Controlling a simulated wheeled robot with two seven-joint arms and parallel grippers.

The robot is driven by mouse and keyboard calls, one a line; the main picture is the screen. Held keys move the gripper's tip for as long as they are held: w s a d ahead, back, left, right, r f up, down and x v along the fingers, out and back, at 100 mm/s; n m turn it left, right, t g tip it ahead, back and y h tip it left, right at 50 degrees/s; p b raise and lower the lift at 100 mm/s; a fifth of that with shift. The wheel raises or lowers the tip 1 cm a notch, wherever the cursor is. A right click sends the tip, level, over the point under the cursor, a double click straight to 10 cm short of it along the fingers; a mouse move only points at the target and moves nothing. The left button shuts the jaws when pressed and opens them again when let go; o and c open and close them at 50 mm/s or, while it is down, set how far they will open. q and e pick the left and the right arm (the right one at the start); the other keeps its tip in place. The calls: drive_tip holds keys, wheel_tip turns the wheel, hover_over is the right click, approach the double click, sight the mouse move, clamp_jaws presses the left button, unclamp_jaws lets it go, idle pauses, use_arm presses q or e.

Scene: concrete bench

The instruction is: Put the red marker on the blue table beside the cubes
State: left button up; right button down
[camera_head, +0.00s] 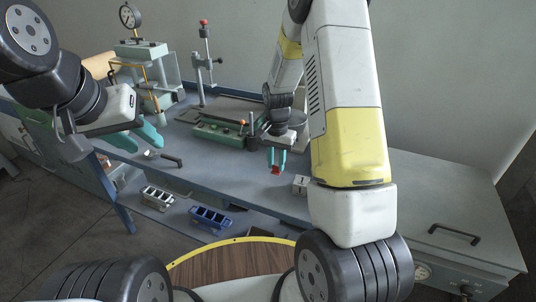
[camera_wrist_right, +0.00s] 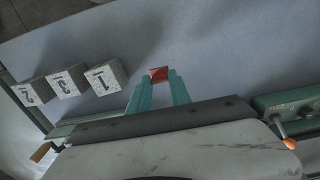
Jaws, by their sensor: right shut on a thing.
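The red marker (camera_head: 275,171) is held between the teal fingertips of my right gripper (camera_head: 276,158), above the blue table (camera_head: 225,168). In the right wrist view the marker (camera_wrist_right: 159,74) shows as a short red block between the fingertips (camera_wrist_right: 158,86). A white-grey cube (camera_head: 300,184) marked 1 stands just right of the right gripper; my arm hides the others in the head view. The right wrist view shows cubes 1 (camera_wrist_right: 105,76), 3 (camera_wrist_right: 68,80) and 2 (camera_wrist_right: 31,92) in a row, left of the marker. My left gripper (camera_head: 138,138) is open and empty at the left.
A green-based instrument (camera_head: 222,134) sits behind the right gripper. A dial gauge stand (camera_head: 143,55) and a red-topped post (camera_head: 204,60) stand further back. A dark-handled tool (camera_head: 165,157) lies at left. Two slotted holders (camera_head: 210,219) are on the lower shelf.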

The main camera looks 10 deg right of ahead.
drive_tip(key=shift+w+d, duration=0.15)
drive_tip(key=shift+w, duration=0.4)
drive_tip(key=shift+w+f, duration=0.15)
drive_tip(key=shift+f, duration=1.7)
drive_tip(key=shift+f, duration=0.1)
drive_tip(key=c, duration=1.2)
unclamp_jaws()
